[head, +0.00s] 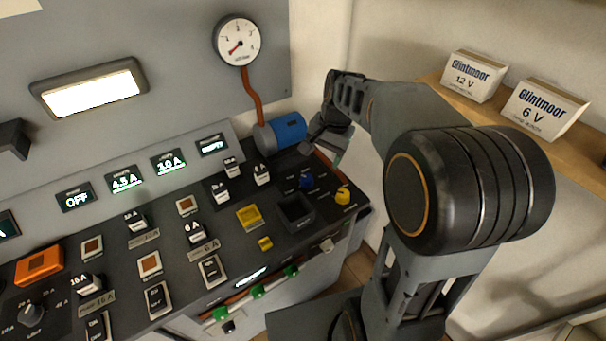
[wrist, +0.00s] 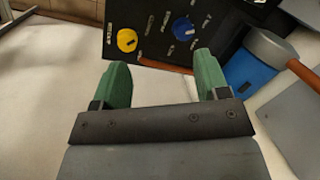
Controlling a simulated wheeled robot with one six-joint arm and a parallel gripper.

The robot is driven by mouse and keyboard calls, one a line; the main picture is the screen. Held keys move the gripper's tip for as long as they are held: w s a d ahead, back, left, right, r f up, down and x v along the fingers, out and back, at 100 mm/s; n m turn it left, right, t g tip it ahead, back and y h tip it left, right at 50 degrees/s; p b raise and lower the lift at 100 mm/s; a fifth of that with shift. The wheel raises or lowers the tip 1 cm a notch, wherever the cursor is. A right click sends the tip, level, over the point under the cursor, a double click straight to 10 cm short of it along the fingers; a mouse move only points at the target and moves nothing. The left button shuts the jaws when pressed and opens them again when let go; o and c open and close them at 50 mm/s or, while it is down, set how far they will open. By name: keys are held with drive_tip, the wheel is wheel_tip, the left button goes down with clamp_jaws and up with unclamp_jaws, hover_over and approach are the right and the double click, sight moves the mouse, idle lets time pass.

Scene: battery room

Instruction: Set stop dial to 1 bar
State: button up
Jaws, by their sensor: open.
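Two round knobs sit at the right end of the black panel: a blue knob (head: 306,181) and a yellow knob (head: 343,195). The wrist view shows the yellow knob (wrist: 127,40) and the blue knob (wrist: 183,29) with small markings that are too small to read, so I cannot tell which is the stop dial or its setting. A round gauge (head: 237,41) with a red needle is on the wall. My gripper (wrist: 162,62) is open and empty, its green fingers apart and short of both knobs. In the head view its fingertips are not clear.
A blue cylinder (head: 289,128) with a copper pipe (head: 252,86) stands behind the knobs, close to my gripper. A black square socket (head: 295,212) is left of the yellow knob. White boxes (head: 473,75) stand on a wooden shelf at the right.

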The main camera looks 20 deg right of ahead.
sight(307, 177)
drive_tip(key=w+d+f+m+g+y, duration=0.1)
drive_tip(key=w+f+m, duration=0.1)
drive_tip(key=w, duration=0.2)
drive_tip(key=w+d+f+m+y+p, duration=0.1)
drive_tip(key=w+m, duration=0.2)
drive_tip(key=w+d+f+m+g, duration=0.1)
drive_tip(key=w+d+f+m, duration=0.1)
drive_tip(key=w, duration=0.2)
drive_tip(key=shift+y, duration=0.3)
drive_tip(key=p+x, duration=0.1)
drive_tip(key=x, duration=1.3)
drive_tip(key=shift+s+a+p, duration=0.1)
drive_tip(key=shift+s+p, duration=0.05)
drive_tip(key=shift+p, duration=0.2)
drive_tip(key=shift+c, duration=0.4)
drive_tip(key=c, duration=0.8)
